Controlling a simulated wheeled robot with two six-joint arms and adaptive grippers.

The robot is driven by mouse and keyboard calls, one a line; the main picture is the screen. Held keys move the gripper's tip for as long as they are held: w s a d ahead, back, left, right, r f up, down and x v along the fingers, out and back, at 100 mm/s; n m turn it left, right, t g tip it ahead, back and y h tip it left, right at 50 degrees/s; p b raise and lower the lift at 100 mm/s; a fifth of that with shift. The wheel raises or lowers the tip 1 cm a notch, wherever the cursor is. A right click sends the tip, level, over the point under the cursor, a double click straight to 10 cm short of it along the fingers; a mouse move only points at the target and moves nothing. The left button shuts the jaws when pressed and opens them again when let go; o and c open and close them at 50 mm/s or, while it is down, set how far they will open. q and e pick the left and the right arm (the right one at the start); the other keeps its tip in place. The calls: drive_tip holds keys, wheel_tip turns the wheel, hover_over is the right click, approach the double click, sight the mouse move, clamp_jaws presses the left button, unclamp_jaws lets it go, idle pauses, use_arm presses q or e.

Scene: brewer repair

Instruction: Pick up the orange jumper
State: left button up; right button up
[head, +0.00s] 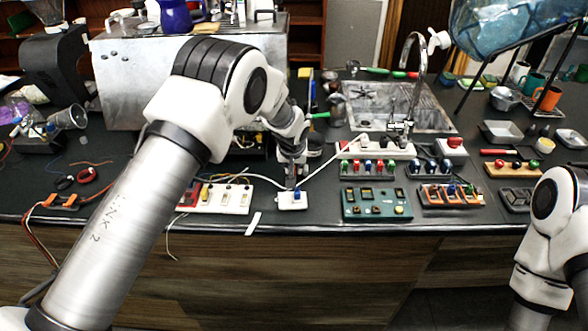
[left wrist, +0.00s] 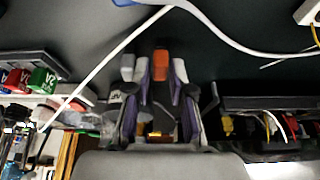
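An orange block (left wrist: 160,65), which looks like the orange jumper, stands between the fingertips of my left gripper (left wrist: 161,77) in the left wrist view. Narrow dark gaps show on both sides of it, so the fingers look open around it. Whether they touch it I cannot tell. A pale grey block (left wrist: 127,67) is just left of the fingers. In the head view my left gripper (head: 292,176) points down behind the small white box (head: 292,201), and the jumper is hidden there. My right gripper is out of the frame; only its arm shows at right.
A white cable (head: 327,163) runs from the white socket strip (head: 377,151) to the small white box. A switch strip (head: 227,199) is left of it, and a green board (head: 377,204) is to the right. The steel brewer (head: 130,85) stands behind. The sink (head: 385,98) is behind right.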

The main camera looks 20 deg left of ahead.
use_arm(q)
drive_tip(key=shift+w+f, duration=0.15)
drive_tip(key=shift+s+r, duration=0.25)
drive_tip(key=shift+s, duration=0.05)
clamp_jaws()
drive_tip(key=shift+w+f, duration=0.1)
